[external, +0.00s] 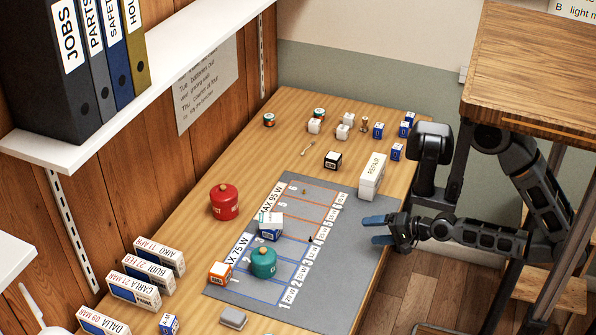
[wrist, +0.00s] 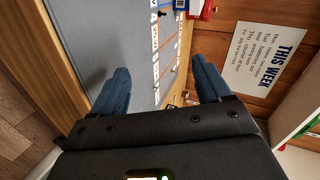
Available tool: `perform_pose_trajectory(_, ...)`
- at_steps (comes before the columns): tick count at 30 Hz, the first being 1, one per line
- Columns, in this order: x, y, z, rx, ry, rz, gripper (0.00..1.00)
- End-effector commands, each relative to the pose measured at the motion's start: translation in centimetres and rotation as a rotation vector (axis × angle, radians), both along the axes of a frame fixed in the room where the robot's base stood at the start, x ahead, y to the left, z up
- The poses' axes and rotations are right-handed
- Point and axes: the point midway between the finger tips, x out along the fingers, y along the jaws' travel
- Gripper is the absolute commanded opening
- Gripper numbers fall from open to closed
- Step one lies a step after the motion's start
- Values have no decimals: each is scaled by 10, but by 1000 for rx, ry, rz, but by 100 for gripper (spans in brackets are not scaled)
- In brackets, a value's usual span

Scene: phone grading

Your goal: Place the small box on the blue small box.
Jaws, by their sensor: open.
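Several small boxes are in the external view, and I cannot tell which one the task means. Blue-and-white small boxes stand at the back right: one (external: 378,130), one (external: 404,129) and one (external: 397,152). Another blue-and-white small box (external: 169,323) is at the front left. An orange-and-white small box (external: 219,273) stands at the mat's left edge. A black-and-white small box (external: 332,160) stands behind the mat. My gripper (external: 375,230) is open and empty at the mat's right edge, apart from all boxes. Its blue fingers also show in the wrist view (wrist: 160,75).
White small boxes (external: 342,132) stand behind. The mat's right side is clear.

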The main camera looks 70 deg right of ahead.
Motion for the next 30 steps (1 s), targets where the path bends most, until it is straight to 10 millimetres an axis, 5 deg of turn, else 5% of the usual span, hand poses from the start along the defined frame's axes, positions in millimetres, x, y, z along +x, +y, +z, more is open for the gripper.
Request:
perform_pose_trajectory(6,-79,2,42,-684,-38,233,77)
perform_pose_trajectory(13,-121,8,86,-1191,-94,416,77)
perform_pose_trajectory(19,-129,10,98,-1326,-114,463,77)
perform_pose_trajectory(30,-129,10,91,-1325,-114,463,77)
